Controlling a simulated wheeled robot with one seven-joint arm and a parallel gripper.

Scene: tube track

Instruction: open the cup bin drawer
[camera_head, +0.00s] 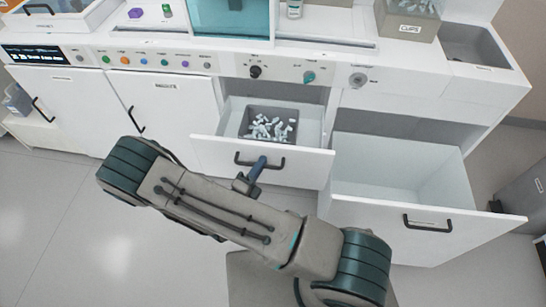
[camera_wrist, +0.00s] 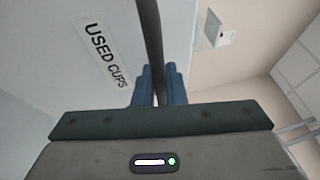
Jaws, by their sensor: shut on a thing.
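The drawer (camera_head: 215,150) under the middle of the counter stands pulled out. A grey bin (camera_head: 250,113) inside it holds many small pale pieces. In the wrist view, the white drawer front (camera_wrist: 60,50) carries the label "USED CUPS" (camera_wrist: 106,55). Its black bar handle (camera_head: 278,163) also shows in the wrist view (camera_wrist: 150,35), running between the blue fingers. My gripper (camera_head: 258,164) is shut on this handle at the drawer front; its fingers show in the wrist view (camera_wrist: 158,82). The fingers hide part of the handle.
A larger, deep drawer (camera_head: 375,213) at the right is also open and looks empty where its inside shows. Closed white cabinet doors (camera_head: 68,105) stand at the left. A grey container (camera_head: 522,190) stands at the far right. The floor (camera_head: 50,225) at the lower left is clear.

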